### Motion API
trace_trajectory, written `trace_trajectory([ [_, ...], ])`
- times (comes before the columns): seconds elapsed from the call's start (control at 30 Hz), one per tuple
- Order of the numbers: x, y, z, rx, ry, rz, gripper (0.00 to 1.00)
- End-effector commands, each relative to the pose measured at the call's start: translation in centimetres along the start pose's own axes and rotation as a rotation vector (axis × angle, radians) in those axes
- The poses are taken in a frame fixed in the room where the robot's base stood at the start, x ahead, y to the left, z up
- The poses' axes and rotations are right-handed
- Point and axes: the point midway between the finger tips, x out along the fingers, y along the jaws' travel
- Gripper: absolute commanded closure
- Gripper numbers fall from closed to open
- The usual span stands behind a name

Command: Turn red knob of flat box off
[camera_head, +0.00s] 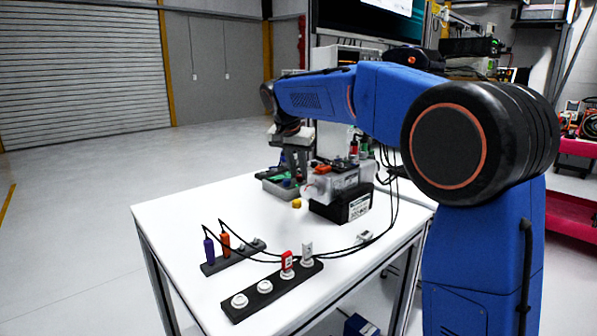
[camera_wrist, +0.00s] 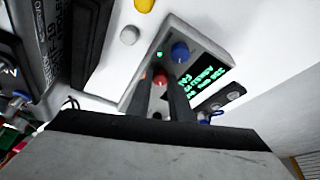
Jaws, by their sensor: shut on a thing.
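The flat box (camera_head: 270,187) is a low grey case on the table, beside a taller black and grey unit. In the wrist view the flat box (camera_wrist: 198,47) shows a blue knob (camera_wrist: 180,51), a small green light and a dark display (camera_wrist: 210,78) with green text. The red knob (camera_wrist: 160,79) sits between the fingertips of my gripper (camera_wrist: 161,84), which is shut on it. In the head view my gripper (camera_head: 294,170) points down at the box, and the red knob cannot be made out.
The black and grey unit (camera_head: 343,207) stands close to the right of my gripper. A yellow piece (camera_head: 297,203) lies in front of the box. Power strips (camera_head: 270,290) with plugs and cables are at the table's front. The table's left side is clear.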

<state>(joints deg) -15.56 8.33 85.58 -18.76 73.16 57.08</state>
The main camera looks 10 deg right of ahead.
Motion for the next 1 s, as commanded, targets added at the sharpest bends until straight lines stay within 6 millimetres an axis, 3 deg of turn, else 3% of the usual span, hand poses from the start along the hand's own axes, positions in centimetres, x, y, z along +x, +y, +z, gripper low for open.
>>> trace_trajectory([
  [1.0,0.06,0.73,-0.37,-0.764,0.001,-0.318,1.0],
])
